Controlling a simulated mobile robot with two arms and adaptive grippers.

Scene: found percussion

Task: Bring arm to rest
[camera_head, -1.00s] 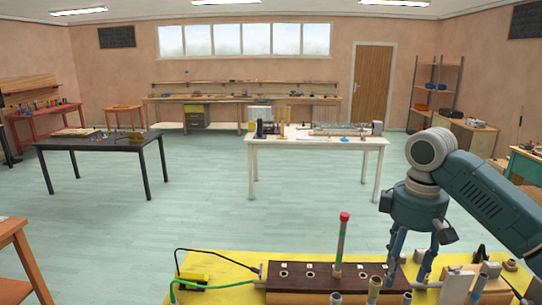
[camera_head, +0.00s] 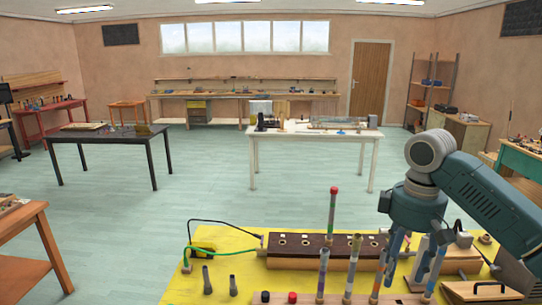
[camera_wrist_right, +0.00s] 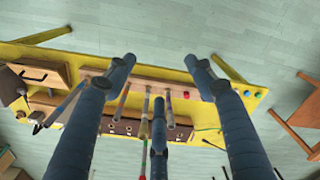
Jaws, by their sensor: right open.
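My right arm (camera_head: 482,195) comes in from the right in the head view, over the yellow table (camera_head: 225,240). My right gripper (camera_head: 404,270) points down with its blue fingers spread, above the table's right part. In the right wrist view the gripper (camera_wrist_right: 160,66) shows three fingers apart with nothing held between them. The table and its upright tubes lie beyond the fingers there. Whether a fingertip touches any tube cannot be told. My left gripper is not in view.
A dark-topped wooden block (camera_head: 300,247) with holes stands on the yellow table. A red-topped tube (camera_head: 332,212) and several other tubes rise near the gripper. An orange table (camera_head: 22,225) stands at left. Open floor (camera_head: 210,190) lies beyond, before a white table (camera_head: 290,137).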

